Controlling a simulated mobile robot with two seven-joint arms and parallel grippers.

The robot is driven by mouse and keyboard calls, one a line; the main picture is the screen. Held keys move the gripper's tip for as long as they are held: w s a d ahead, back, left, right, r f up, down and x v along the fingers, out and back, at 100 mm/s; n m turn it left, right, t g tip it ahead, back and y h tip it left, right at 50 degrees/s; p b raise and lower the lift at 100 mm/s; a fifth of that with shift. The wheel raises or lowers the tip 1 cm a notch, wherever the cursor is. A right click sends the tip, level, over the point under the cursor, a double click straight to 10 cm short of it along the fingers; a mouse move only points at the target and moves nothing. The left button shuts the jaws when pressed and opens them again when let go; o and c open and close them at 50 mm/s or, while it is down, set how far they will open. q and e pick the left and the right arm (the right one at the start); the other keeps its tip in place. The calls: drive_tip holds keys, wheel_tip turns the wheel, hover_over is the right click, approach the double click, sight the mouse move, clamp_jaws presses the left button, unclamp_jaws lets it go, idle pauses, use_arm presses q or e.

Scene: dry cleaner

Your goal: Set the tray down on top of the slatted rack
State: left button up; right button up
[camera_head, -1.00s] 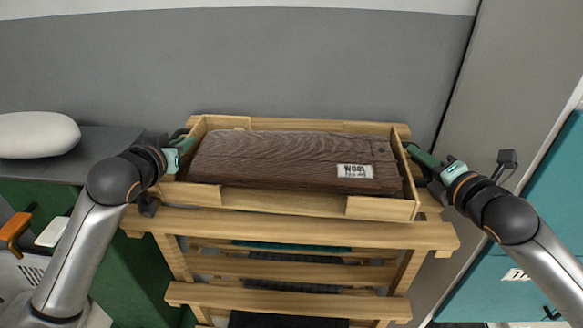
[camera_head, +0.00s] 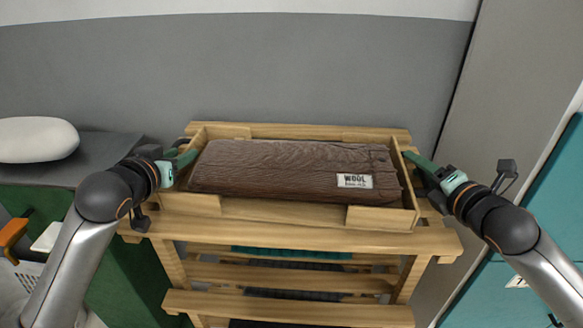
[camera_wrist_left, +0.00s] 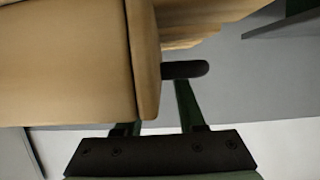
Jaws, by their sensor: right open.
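A shallow wooden tray (camera_head: 280,209) sits level on top of the slatted rack (camera_head: 300,239), holding a folded brown wool bundle (camera_head: 270,168) with a white label. No gap shows between tray and rack, though contact underneath is hidden. My left gripper (camera_head: 184,157) is at the tray's left end. In the left wrist view its fingers (camera_wrist_left: 155,112) stand apart beside the tray's end wall (camera_wrist_left: 145,60) and a dark rounded handle (camera_wrist_left: 187,69); one finger is partly hidden by the tray. My right gripper (camera_head: 420,163) is open at the tray's right end.
A dark-topped green cabinet (camera_head: 105,147) with a white rounded cushion (camera_head: 38,139) stands at left. A grey wall is close behind the rack. A grey panel (camera_head: 490,110) and teal cabinet (camera_head: 545,190) stand at right. Dark and teal items lie on lower shelves.

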use_arm(q)
drive_tip(key=v, duration=1)
use_arm(e)
drive_tip(key=v, duration=1.1)
drive_tip(key=shift+s+d+r, duration=0.1)
drive_tip(key=shift+s+r, duration=0.05)
drive_tip(key=shift+s, duration=0.35)
use_arm(q)
drive_tip(key=shift+s, duration=0.15)
use_arm(e)
drive_tip(key=shift+s, duration=0.1)
